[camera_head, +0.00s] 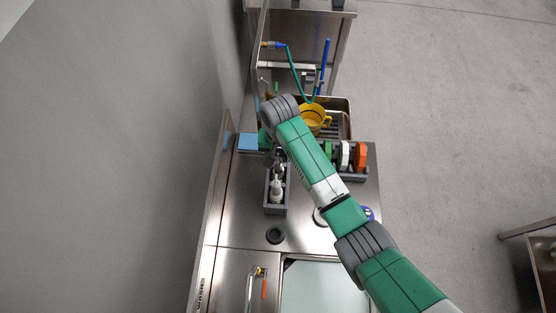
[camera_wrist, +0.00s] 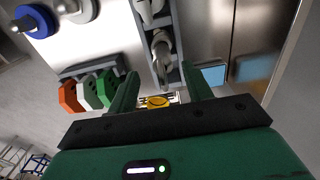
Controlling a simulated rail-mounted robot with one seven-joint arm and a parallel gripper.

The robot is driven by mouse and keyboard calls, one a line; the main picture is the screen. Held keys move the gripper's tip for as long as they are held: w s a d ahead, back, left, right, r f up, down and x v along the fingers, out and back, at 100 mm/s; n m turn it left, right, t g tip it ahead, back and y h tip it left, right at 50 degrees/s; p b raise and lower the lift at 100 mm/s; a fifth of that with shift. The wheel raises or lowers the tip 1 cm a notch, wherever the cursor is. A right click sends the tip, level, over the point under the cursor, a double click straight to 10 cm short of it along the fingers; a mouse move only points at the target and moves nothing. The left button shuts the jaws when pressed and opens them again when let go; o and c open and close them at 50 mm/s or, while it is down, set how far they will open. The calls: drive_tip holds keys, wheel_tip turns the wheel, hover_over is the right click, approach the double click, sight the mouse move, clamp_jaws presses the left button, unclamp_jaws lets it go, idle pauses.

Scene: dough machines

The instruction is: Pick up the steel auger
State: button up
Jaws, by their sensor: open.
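A narrow grey tray (camera_head: 267,207) on the steel counter holds pale metallic pieces. One grey, steel-looking piece that appears to be the auger (camera_wrist: 161,46) stands in it in the wrist view. A paler piece (camera_head: 276,190) lies nearer the front, and shows at the top of the wrist view (camera_wrist: 151,10). I cannot make out a clear auger spiral. My gripper (camera_wrist: 161,84) is open, with its two green fingers apart and nothing held. The tray's far end lies beyond the fingertips. In the head view my arm and wrist hide most of the gripper.
Behind is a basin with a yellow bowl (camera_head: 314,115). A black ring (camera_head: 275,235) lies in front of the tray. A blue block (camera_wrist: 212,73) sits near the wall. Bare counter lies left of the tray.

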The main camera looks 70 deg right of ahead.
sight(279, 169)
wheel_tip(279, 169, down, 5)
drive_tip(key=shift+w+a+r, duration=0.1)
drive_tip(key=shift+w, duration=0.05)
clamp_jaws()
